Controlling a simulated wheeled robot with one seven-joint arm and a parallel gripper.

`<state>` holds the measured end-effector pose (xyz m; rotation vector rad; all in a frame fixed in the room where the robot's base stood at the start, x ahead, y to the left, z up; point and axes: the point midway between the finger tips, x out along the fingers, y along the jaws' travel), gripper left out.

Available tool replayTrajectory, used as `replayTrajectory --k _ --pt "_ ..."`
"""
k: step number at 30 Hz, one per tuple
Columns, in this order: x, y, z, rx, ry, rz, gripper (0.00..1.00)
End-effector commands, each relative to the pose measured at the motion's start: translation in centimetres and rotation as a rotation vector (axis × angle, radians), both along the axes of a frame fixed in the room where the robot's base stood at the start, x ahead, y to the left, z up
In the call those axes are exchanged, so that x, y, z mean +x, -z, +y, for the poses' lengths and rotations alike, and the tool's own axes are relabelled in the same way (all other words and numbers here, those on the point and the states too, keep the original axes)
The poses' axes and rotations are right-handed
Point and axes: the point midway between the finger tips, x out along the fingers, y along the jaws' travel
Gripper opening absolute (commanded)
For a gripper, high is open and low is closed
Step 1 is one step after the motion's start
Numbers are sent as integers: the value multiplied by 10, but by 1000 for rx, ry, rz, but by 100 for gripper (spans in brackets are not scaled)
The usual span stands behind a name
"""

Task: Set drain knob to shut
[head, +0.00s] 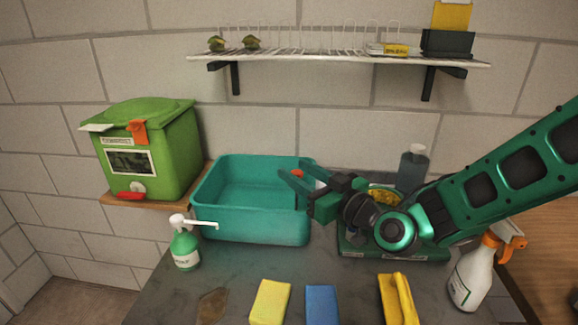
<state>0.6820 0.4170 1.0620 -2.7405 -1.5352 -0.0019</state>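A teal tub (250,230) stands at the back of the grey counter. A small red-orange part (297,174) shows at the tub's right end, mostly hidden behind my gripper; it may be the drain knob, but its setting cannot be read. A red tap-like piece (131,196) also shows low on the front of the green bin (172,150). My gripper (296,190) points left over the tub's right end, close to the red-orange part. I cannot tell whether it touches that part or how far its fingers are apart.
A soap bottle (185,248) stands left of the tub. A yellow sponge (269,302), a blue block (322,305) and a yellow-handled tool (398,299) lie in front. A spray bottle (468,278) stands right. A wall shelf (330,58) hangs above.

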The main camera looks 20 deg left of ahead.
Motion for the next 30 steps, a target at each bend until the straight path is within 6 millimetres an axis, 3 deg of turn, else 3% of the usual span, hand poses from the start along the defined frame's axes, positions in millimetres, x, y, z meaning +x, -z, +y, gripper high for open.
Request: replayTrajectory --k 3,9,20,25,30 --pt "9 0 18 -1 -3 -1 39" --pt "20 0 35 -1 -3 1 39" --pt "23 1 38 -2 0 1 39" --pt "23 1 37 -1 0 1 4" --pt "23 1 38 -2 0 1 0"
